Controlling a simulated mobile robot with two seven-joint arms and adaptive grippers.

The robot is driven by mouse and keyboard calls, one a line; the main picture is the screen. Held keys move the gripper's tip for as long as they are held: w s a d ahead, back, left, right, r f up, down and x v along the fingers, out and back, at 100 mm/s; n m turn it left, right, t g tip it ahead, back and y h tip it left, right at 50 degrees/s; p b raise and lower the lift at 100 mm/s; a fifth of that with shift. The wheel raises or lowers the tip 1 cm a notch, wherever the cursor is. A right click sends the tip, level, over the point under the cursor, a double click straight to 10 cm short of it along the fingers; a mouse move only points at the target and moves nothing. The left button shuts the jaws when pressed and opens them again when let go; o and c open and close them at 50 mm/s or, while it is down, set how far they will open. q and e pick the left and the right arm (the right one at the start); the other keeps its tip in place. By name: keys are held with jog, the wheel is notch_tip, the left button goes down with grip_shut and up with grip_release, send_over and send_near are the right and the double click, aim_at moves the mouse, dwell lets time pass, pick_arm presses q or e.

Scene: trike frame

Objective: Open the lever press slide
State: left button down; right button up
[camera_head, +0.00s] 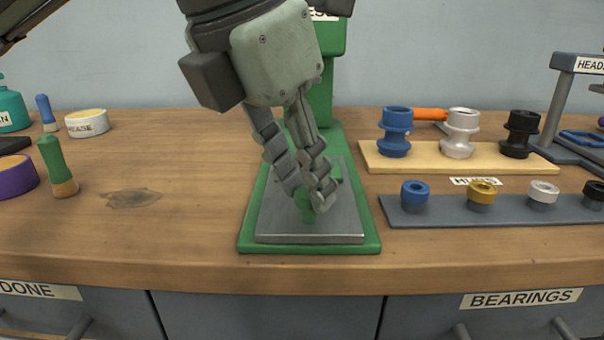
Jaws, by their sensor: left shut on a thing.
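The green lever press (254,229) stands on the wooden bench, with its column rising behind my gripper. Its grey slide plate (310,239) lies on the green base. My left gripper (314,204) points down over the plate, its fingers shut on a small green knob (307,213) at the plate's front part. The fingers hide most of the knob. My gripper body hides much of the press column and its label. My right gripper is not in view.
To the right, a wooden board (381,163) holds several hubs, and a grey strip (410,218) holds several bearings. To the left stand a green-handled brush (54,160), a grease tin (87,123) and a purple roll (16,177).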

pick_arm(q)
jog(key=c, duration=1.2)
grip_release()
jog(key=shift+r, duration=0.1)
jog(key=v, duration=1.2)
